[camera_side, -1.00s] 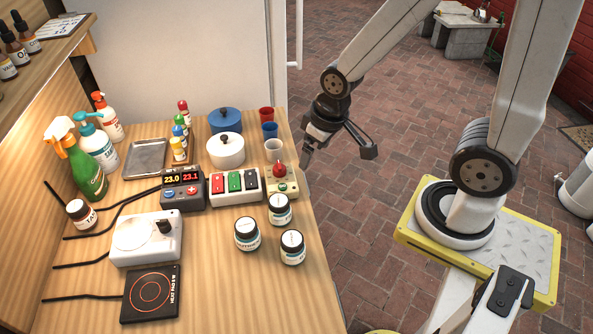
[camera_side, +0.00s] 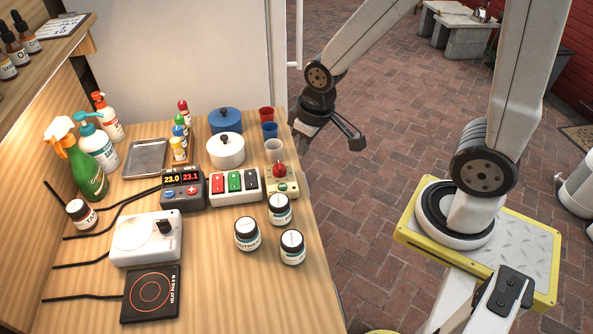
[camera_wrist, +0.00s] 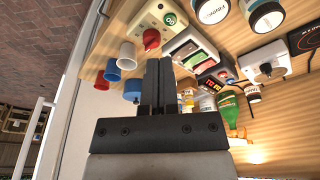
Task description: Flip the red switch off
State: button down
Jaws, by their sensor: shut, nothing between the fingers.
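The red switch (camera_side: 217,184) is the left rocker on a white switch box (camera_side: 236,201) on the wooden counter, beside a green and a dark rocker. Which way it is tipped is too small to tell. The red switch also shows in the wrist view (camera_wrist: 205,66), right of my fingers. My gripper (camera_side: 301,149) is past the counter's right edge, up and right of the box and apart from it. In the wrist view its fingers (camera_wrist: 157,84) are together with nothing between them.
Cups and a white pot (camera_side: 225,152) stand behind. Several jars (camera_side: 247,234) stand in front.

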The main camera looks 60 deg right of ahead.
aim_at(218, 178)
jog(key=w+a+r+n, duration=0.2)
jog(key=w+a+n, duration=0.2)
jog(key=w, duration=0.4)
jog(key=w+a+r+n+g+h, duration=0.1)
jog(key=w+a+n, duration=0.3)
jog(key=w+a, duration=0.2)
jog(key=shift+w+a+r, duration=0.25)
jog(key=shift+w+r, duration=0.15)
jog(key=shift+w, duration=1)
jog(key=shift+f, duration=0.15)
jog(key=f, duration=0.4)
jog(key=d+f, duration=0.1)
jog(key=f, duration=0.4)
jog(key=w+f, duration=0.1)
jog(key=f, duration=0.3)
jog(key=shift+w+d+f, duration=0.1)
jog(key=shift+d+f, duration=0.05)
jog(key=shift+f, duration=0.15)
jog(key=shift+w+f, duration=0.1)
jog(key=shift+f, duration=0.2)
jog(key=shift+r, duration=0.1)
